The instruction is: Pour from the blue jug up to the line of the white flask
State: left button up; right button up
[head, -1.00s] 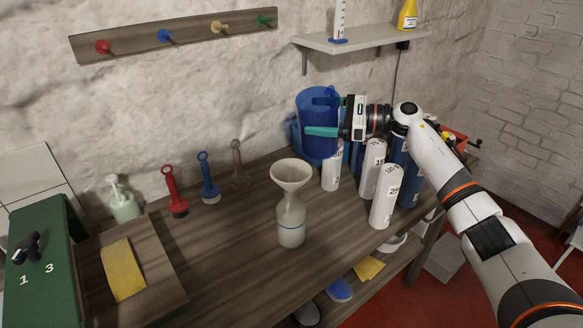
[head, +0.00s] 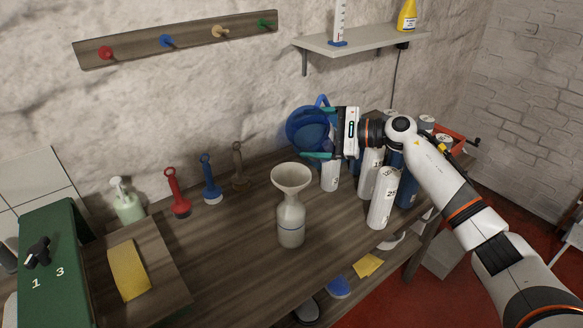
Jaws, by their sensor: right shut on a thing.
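The blue jug (head: 303,128) is held by my right gripper (head: 325,130), which is shut on it, to the right of and behind the white funnel. The jug is tilted over, with its round end turned to the left and its handle at the top. The jug is apart from the funnel. I see no stream, and the levels inside are not visible. My left gripper is out of view.
White-labelled bottles (head: 381,198) stand close together right of the flask, under my right arm. Red, blue and brown brushes (head: 210,180) stand at the back left. A wooden board with a yellow cloth (head: 128,270) lies at left.

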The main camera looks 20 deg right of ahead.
jog(key=shift+s+a+r, duration=0.1)
jog(key=shift+a+r, duration=0.1)
jog(key=shift+n, duration=0.3)
jog(key=shift+p, duration=0.3)
jog(key=shift+s+n, duration=0.1)
jog(key=shift+n, duration=0.2)
jog(key=shift+h+p, duration=0.3)
jog(key=shift+p, duration=0.05)
